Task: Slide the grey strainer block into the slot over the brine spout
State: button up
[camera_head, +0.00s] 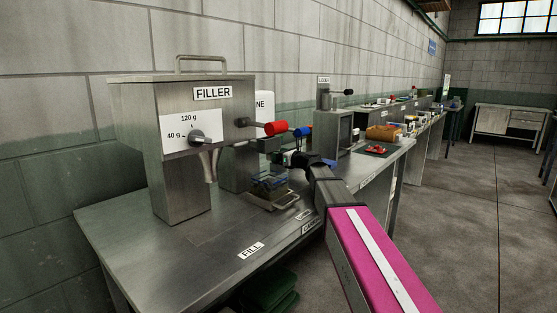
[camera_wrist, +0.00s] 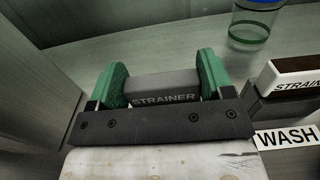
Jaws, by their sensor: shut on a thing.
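My gripper (camera_wrist: 162,82) is shut on the grey strainer block (camera_wrist: 165,88), with one green finger on each side of it. The block's STRAINER lettering faces the wrist camera. In the head view my gripper (camera_head: 276,150) is small and dark, just right of the filler and below the red and blue handles. The block cannot be made out clearly there. A white container (camera_head: 264,104) with the partly hidden lettering "NE" stands behind the handles. I cannot make out the brine spout or its slot in either view.
The steel filler (camera_head: 185,150) stands left of my gripper on the bench (camera_head: 170,258). The front bench is mostly clear.

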notch_tip(320, 180, up, 10)
jog(key=shift+f, duration=0.1)
dwell(0.4)
